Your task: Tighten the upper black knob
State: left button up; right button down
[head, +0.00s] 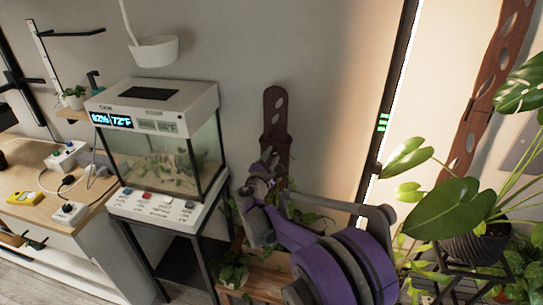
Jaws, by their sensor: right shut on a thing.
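My right gripper (265,165) reaches in on a purple and grey arm from the lower right. Its jaws are shut at the front of a dark brown wooden plank (275,103) with holes, which stands upright against the wall. The upper black knob is not clearly seen; the jaws cover the spot where they grip on the plank. Any lower knob is hidden behind my arm. My left gripper is not in view.
A glass terrarium (190,155) with a lit display stands on a switch panel (155,206) left of the gripper. A potted plant (475,240) with large leaves and a second holed plank (470,140) are at the right. A white pot (155,50) hangs above.

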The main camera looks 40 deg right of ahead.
jog(key=m+p, duration=0.1)
jog(key=m, duration=0.3)
jog(key=m+p, duration=0.1)
jog(key=m, duration=0.3)
jog(key=shift+s+m+t, duration=0.1)
jog(key=shift+m+t, duration=0.3)
jog(key=m+p, duration=0.1)
jog(key=m, duration=0.3)
jog(key=shift+y+p, duration=0.3)
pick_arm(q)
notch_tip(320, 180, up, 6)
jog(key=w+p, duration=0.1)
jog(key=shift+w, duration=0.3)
pick_arm(e)
jog(key=shift+f+m+t, duration=0.15)
jog(key=shift+m+t, duration=0.15)
jog(key=shift+m, duration=1.8)
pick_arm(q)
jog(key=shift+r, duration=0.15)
pick_arm(e)
jog(key=c, duration=0.5)
grip_release()
